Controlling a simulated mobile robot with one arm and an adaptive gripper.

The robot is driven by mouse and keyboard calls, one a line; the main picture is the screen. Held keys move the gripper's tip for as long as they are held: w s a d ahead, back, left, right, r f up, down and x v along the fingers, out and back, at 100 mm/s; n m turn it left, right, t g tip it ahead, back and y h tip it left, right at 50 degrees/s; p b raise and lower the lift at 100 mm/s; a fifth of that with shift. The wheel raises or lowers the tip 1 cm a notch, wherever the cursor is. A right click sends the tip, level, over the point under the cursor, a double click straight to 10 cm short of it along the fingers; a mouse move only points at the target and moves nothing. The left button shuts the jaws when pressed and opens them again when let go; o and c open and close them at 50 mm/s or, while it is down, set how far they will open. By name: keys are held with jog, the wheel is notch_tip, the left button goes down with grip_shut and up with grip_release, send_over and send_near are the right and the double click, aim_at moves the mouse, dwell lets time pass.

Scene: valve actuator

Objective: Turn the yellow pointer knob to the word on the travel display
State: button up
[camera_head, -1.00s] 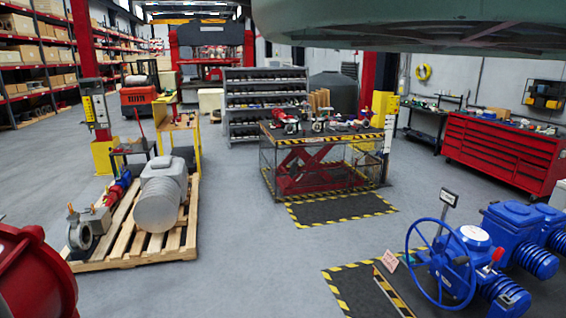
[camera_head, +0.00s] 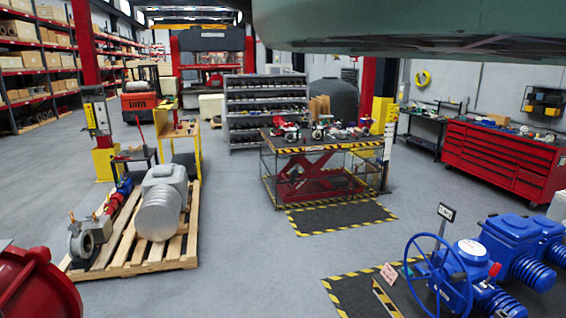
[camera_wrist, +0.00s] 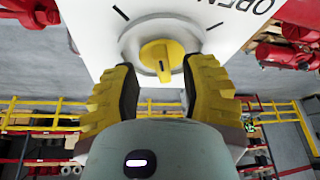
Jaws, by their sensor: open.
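In the wrist view the yellow pointer knob (camera_wrist: 160,62) sits on a round grey dial at the lower edge of a white plate (camera_wrist: 88,22). The word OPEN (camera_wrist: 236,8) is printed on the plate to the upper right of the knob, cut by the frame's top, with short black marks around the dial. My gripper (camera_wrist: 161,78) is open, its yellow-backed dark fingers on the left and right of the knob. I cannot tell whether either finger touches it. The travel display is not identifiable in either view. In the head view neither the knob nor my gripper shows.
Red equipment (camera_wrist: 290,54) flanks the plate. In the head view a red housing (camera_head: 35,285) is at lower left, a pallet (camera_head: 120,262) with grey parts behind it. A lift table (camera_head: 330,142) stands mid-room and blue actuators (camera_head: 520,240) at right. Grey floor between is clear.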

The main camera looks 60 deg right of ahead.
jog(key=shift+a+f+p, duration=0.3)
jog(key=shift+f+p, duration=0.1)
jog(key=shift+f, duration=0.15)
jog(key=shift+o, duration=0.2)
grip_shut()
